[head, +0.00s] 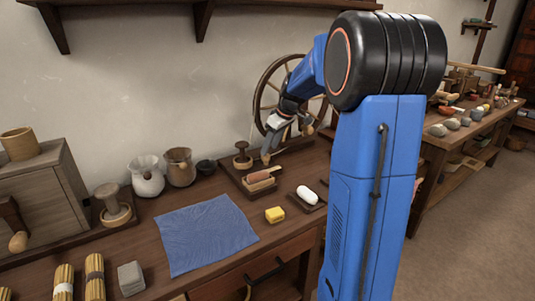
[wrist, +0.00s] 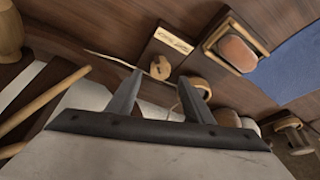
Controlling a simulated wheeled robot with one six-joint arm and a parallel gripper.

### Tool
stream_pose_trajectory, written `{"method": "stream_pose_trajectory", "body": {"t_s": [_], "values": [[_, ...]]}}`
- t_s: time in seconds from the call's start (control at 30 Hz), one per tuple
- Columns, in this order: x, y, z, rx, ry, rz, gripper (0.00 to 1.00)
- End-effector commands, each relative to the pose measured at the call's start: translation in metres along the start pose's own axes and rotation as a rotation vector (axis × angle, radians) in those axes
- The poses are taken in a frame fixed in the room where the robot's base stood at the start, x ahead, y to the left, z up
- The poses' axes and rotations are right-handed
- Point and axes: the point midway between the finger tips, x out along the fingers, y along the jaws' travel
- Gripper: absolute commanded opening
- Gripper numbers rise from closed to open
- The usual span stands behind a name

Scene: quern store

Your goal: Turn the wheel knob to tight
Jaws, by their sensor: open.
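A small round wooden knob (wrist: 160,68) with a dark notch shows in the wrist view, beside a pale plate (wrist: 168,44) with writing too blurred to read. It appears just beyond the fingertips, between them in the picture and not visibly touched. My gripper (wrist: 160,84) is open, with nothing between its fingers. In the head view my gripper (head: 270,154) hangs low over the back of the bench, in front of a large spoked wooden wheel (head: 258,92) at the wall. My arm covers part of the wheel. I cannot make out the knob clearly in the head view.
A wooden holder with a pinkish block (head: 259,180) and a post with a round top (head: 242,157) stand close to my gripper. A yellow block (head: 275,214), a white piece in a dark dish (head: 307,195) and a blue cloth (head: 205,234) lie nearer the front.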

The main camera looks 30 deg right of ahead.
Motion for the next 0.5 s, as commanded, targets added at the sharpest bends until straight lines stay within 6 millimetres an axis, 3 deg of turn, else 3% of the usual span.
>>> {"method": "stream_pose_trajectory", "body": {"t_s": [0.2,0.5], "values": [[0.03,0.0,0.001,0.0,-0.002,-0.001,0.47],[0.042,0.0,0.0,0.0,0.0,0.0,0.47]]}}
